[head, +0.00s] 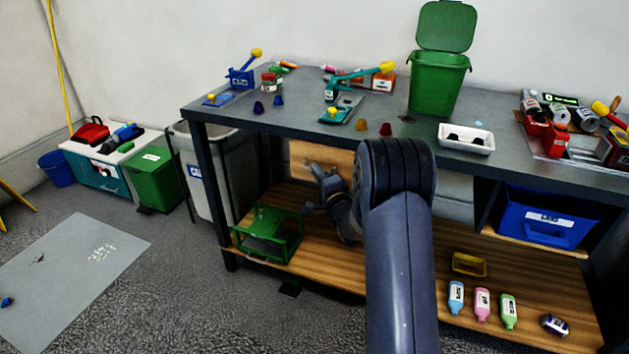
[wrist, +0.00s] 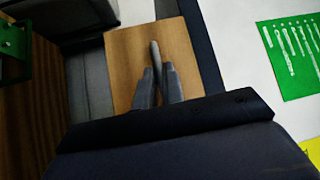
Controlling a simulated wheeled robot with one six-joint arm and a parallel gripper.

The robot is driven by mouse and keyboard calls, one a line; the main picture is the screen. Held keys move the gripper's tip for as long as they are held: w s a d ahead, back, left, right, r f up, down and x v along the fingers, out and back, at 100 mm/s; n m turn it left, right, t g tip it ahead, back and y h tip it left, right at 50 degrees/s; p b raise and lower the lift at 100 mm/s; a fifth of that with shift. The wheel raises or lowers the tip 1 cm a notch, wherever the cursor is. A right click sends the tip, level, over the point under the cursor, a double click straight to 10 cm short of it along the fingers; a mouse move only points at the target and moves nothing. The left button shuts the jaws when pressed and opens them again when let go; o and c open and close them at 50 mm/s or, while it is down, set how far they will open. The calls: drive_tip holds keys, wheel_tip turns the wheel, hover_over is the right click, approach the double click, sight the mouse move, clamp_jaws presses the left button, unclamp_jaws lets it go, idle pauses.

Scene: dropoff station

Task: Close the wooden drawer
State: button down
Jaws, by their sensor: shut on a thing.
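The wooden drawer (head: 300,154) shows its light brown front under the left part of the workbench in the head view. My arm hides part of it. In the wrist view the drawer front (wrist: 125,75) fills the middle, with a grey bar handle (wrist: 155,48) on it. My gripper (wrist: 157,75) has its two fingers close together at this handle, shut on it. In the head view my gripper (head: 311,168) is in front of the drawer. How far the drawer stands out is hard to tell.
The workbench (head: 285,118) carries tools and a green bin (head: 437,83). A green crate (head: 268,234) stands on the lower wooden shelf (head: 325,262), left of my gripper. A blue box (head: 545,217) and several bottles are to the right. Open floor lies at the left.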

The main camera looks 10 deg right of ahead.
drive_tip(key=shift+w+d+r, duration=0.1)
drive_tip(key=c, duration=1.5)
unclamp_jaws()
drive_tip(key=shift+w, duration=0.1)
drive_tip(key=v, duration=1.1)
